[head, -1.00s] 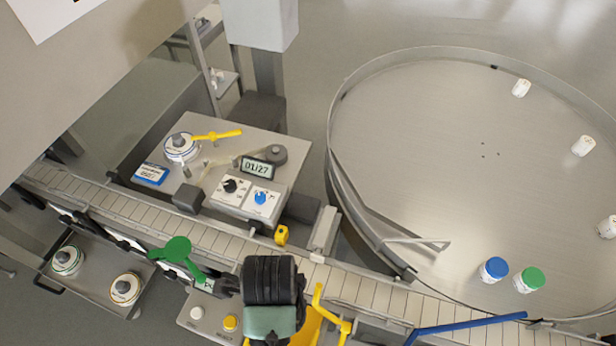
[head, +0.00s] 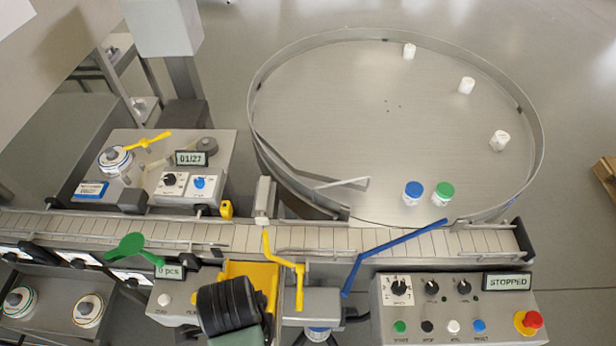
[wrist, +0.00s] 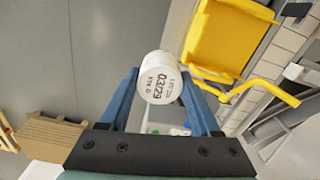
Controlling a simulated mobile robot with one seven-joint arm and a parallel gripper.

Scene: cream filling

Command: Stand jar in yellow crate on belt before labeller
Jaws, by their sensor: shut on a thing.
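In the wrist view, a white jar (wrist: 158,82) is held between the two blue fingers of my gripper (wrist: 160,96). Its round end, printed 03/29, faces the camera. The head view shows the black body of my gripper (head: 228,306) at the front edge, overlapping the yellow crate (head: 262,272); fingers and jar are hidden there. The crate also shows in the wrist view (wrist: 215,40), right of the jar and apart from it; its inside is not clear. The belt (head: 365,238) runs behind the crate. The likely labeller (head: 150,170), with a 01/27 display, stands behind the belt at left.
A round turntable (head: 330,110) behind the belt carries several jars, including a blue-capped (head: 413,192) and a green-capped one (head: 444,191). A yellow lever (head: 285,262) and a blue bar (head: 385,255) stand close. A control panel (head: 460,305) reads STOPPED. The belt looks bare.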

